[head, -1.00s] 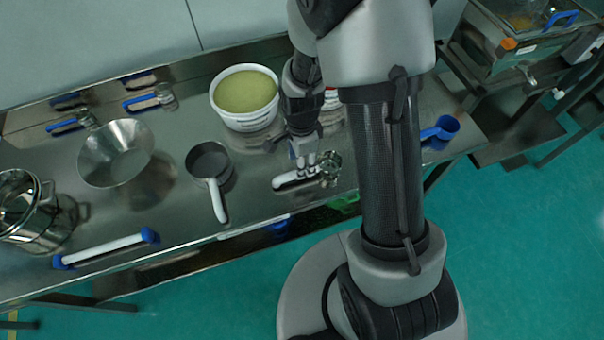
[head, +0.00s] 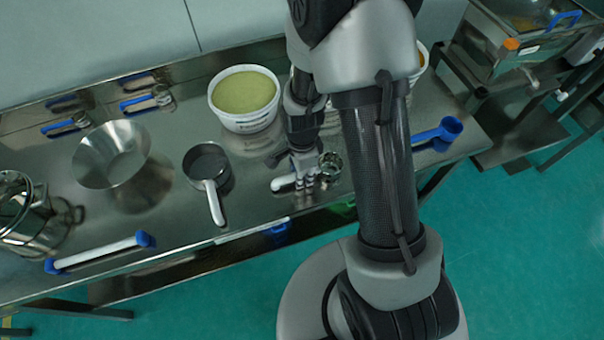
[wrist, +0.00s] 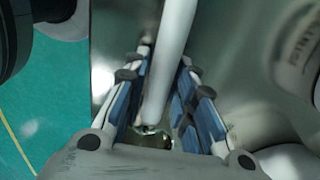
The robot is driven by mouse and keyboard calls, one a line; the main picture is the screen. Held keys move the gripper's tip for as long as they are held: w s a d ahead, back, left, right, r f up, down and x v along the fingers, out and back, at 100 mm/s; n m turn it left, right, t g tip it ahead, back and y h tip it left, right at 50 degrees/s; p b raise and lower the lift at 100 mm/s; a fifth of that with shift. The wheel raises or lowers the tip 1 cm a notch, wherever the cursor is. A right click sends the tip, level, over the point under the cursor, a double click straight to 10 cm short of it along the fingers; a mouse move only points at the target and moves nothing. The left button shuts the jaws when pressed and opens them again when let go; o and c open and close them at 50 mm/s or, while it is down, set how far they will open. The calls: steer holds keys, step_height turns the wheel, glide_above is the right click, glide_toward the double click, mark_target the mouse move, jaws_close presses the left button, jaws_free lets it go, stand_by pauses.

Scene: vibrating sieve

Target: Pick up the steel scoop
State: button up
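The steel scoop (head: 331,161) lies on the steel table, its shiny round cup to the right and its pale handle (head: 283,183) pointing left. My gripper (head: 304,179) is down at the handle, close to the cup, and hides part of it in the head view. In the wrist view the white handle (wrist: 174,45) runs between the two blue-padded fingers of my gripper (wrist: 163,66). The fingers stand apart, with a gap visible beside the handle. The cup is mostly hidden in the wrist view.
A grey pan with a white handle (head: 207,163) stands left of the scoop. A white tub of green powder (head: 245,97) stands behind. A steel funnel-like bowl (head: 105,150) is farther left. A blue scoop (head: 445,130) lies at the right. The table's front edge is near.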

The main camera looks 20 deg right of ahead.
jaws_close()
steer(key=shift+r, duration=0.1)
